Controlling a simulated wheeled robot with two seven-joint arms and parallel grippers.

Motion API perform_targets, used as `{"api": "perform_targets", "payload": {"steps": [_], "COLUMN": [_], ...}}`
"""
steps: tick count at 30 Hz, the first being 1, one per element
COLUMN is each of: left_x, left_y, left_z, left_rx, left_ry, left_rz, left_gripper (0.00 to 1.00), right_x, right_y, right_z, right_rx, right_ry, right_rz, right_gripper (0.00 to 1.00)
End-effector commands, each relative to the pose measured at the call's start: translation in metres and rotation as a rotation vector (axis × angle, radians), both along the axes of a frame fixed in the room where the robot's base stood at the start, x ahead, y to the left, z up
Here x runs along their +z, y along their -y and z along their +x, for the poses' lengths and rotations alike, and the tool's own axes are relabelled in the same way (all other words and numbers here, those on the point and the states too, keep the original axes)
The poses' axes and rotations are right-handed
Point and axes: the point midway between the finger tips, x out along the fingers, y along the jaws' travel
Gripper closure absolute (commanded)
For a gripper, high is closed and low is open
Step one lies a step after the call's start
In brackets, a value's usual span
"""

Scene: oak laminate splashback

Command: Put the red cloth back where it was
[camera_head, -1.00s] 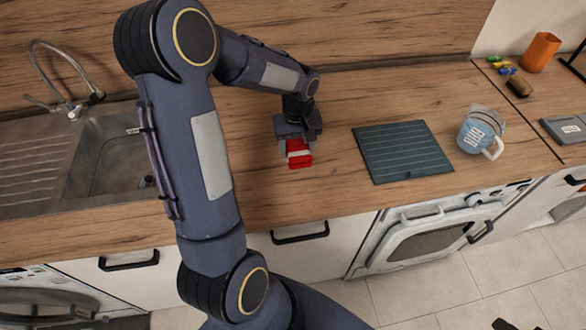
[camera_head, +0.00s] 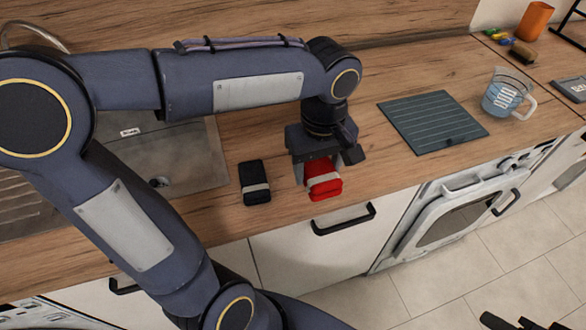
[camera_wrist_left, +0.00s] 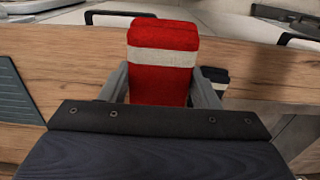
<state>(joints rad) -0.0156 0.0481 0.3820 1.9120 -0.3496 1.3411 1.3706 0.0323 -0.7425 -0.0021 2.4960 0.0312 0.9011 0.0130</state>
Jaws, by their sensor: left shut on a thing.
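The red cloth (camera_head: 318,174) is a folded bundle with a pale band around it. My left gripper (camera_head: 320,172) is shut on it over the wooden counter (camera_head: 385,165), near the front edge. In the left wrist view the red cloth (camera_wrist_left: 160,75) sits between the two grey fingers (camera_wrist_left: 160,88). I cannot tell whether its underside touches the counter. My right gripper is not clearly seen; only a dark part shows at the bottom right of the head view.
A black folded cloth (camera_head: 255,182) with a pale band lies just left of the red one. The sink (camera_head: 190,160) is further left. A dark ribbed mat (camera_head: 432,122) and a measuring jug (camera_head: 506,97) stand right. An orange cup (camera_head: 533,20) is at the back right.

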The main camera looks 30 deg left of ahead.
Motion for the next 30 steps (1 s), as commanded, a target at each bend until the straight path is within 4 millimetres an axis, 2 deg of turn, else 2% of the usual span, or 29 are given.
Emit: {"api": "perform_targets", "payload": {"steps": [1, 6, 12, 21, 25, 30], "left_x": [-0.004, -0.026, -0.061, -0.085, -0.105, -0.112], "left_y": [-0.011, -0.044, -0.064, -0.079, -0.077, -0.077], "left_z": [0.008, 0.034, 0.050, 0.062, 0.061, 0.061], "left_rx": [0.007, 0.005, 0.001, 0.000, -0.001, -0.002], "left_ry": [-0.006, -0.006, -0.005, -0.004, -0.003, 0.001], "left_rz": [0.000, 0.000, -0.001, -0.002, -0.001, -0.001], "left_gripper": [0.69, 0.69, 0.69, 0.69, 0.69, 0.69], "right_x": [0.004, 0.010, 0.011, 0.013, 0.012, 0.012], "right_y": [0.000, 0.000, 0.000, 0.000, 0.000, 0.000], "right_z": [0.000, 0.000, 0.000, 0.000, 0.000, 0.000], "right_rx": [0.000, 0.000, 0.000, 0.000, 0.000, 0.000], "right_ry": [0.000, 0.000, 0.000, 0.000, 0.000, 0.000], "right_rz": [0.000, 0.000, 0.000, 0.000, 0.000, 0.000], "right_gripper": [0.64, 0.64, 0.64, 0.64, 0.64, 0.64]}}
